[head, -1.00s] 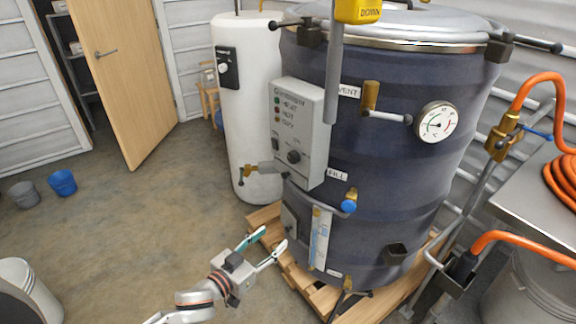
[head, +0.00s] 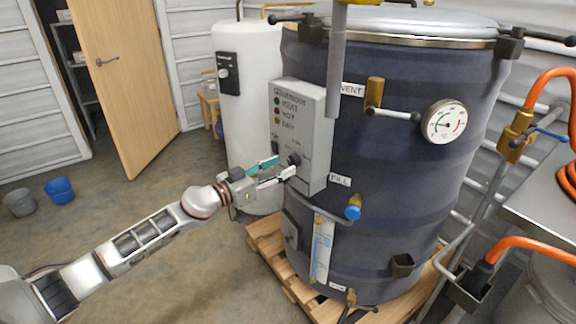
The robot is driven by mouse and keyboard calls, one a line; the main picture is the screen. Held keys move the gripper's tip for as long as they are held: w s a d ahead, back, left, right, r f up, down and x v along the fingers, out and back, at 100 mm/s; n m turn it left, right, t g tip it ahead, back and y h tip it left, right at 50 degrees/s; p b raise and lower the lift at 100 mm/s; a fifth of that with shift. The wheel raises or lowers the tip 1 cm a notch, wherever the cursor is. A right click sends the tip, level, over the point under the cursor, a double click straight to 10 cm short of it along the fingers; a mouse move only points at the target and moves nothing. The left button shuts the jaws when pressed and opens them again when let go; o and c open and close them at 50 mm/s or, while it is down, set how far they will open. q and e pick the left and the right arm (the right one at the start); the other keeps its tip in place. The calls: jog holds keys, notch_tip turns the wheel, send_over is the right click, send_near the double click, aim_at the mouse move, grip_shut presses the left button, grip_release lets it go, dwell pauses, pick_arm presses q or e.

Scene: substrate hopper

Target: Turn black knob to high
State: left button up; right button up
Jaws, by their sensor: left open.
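The black knob (head: 294,159) is on the lower front of the grey control box (head: 312,128), which is fixed to the dark blue tank. Part of the knob's surroundings is hidden by my gripper. My left gripper (head: 284,167) reaches in from the left, its two fingers pointing right toward the knob. The fingers are apart, with the tips close to the knob; I cannot tell whether they touch it. The setting the knob points to is too small to read. My right gripper does not show.
The dark blue tank (head: 390,190) stands on a wooden pallet (head: 268,240). A blue-handled valve (head: 353,208) sticks out below the box. A white cylinder (head: 250,120) stands behind my gripper. The floor at left is clear near two buckets (head: 60,190).

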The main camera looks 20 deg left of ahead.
aim_at(291, 162)
pick_arm(q)
jog(key=shift+x, duration=1.15)
jog(key=shift+w+d+f+b, duration=0.1)
jog(key=shift+w+d+b, duration=0.25)
jog(key=shift+w, duration=0.2)
jog(key=c, duration=1.1)
